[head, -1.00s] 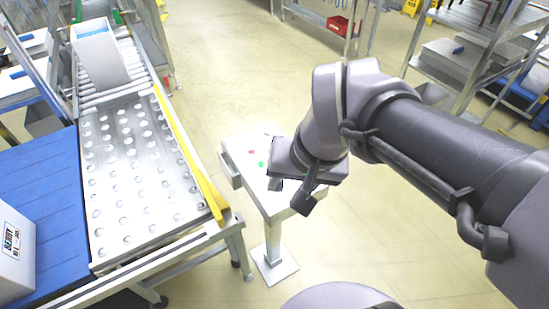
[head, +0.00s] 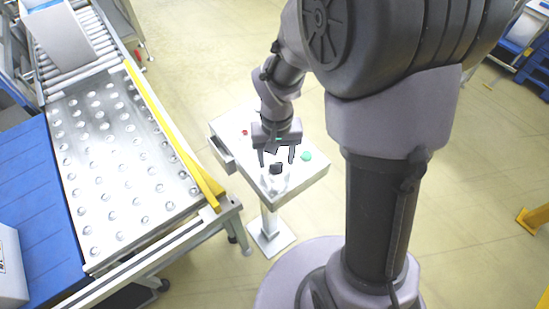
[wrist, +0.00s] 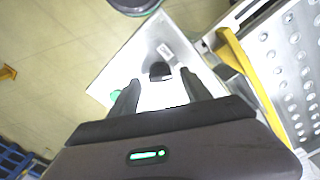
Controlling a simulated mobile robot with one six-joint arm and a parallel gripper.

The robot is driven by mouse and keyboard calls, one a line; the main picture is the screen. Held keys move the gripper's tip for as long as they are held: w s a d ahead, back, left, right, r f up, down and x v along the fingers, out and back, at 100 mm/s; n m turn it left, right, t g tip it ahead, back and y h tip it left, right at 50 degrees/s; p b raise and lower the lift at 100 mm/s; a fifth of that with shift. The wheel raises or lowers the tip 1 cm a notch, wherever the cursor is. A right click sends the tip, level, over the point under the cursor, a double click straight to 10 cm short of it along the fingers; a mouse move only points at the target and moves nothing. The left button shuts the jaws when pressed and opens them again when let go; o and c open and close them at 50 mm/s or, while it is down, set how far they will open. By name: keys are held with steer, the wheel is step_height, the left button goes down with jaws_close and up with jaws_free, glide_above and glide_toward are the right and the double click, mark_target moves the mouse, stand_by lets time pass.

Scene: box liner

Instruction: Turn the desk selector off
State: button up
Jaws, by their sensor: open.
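The desk selector is a small black knob (head: 276,168) on the white top of the pedestal desk (head: 318,172), near its front end. In the wrist view the knob (wrist: 160,71) shows between the fingertips, with a small printed label just beyond it. My gripper (head: 277,161) points down over the desk. Its two dark fingers are apart, one on each side of the knob in the picture. I cannot tell whether they touch it or are still above it. In the wrist view the gripper (wrist: 160,77) is empty. Which way the knob is turned is too small to tell.
A green button (head: 307,156) sits right of the knob, and a red button (head: 244,132) sits at the desk's far left. A ball-transfer table (head: 128,180) with a yellow rail (head: 172,135) stands to the left. Floor is open behind the desk.

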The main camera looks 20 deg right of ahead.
steer(key=shift+f, duration=0.6)
jaws_close()
steer(key=shift+r+n, duration=0.1)
steer(key=shift+n, duration=0.2)
steer(key=n+p, duration=0.2)
steer(key=n, duration=0.3)
steer(key=shift+n, duration=0.3)
steer(key=n+p, duration=0.2)
steer(key=n, duration=0.3)
steer(key=shift+n+p, duration=0.3)
steer(key=shift+n, duration=0.1)
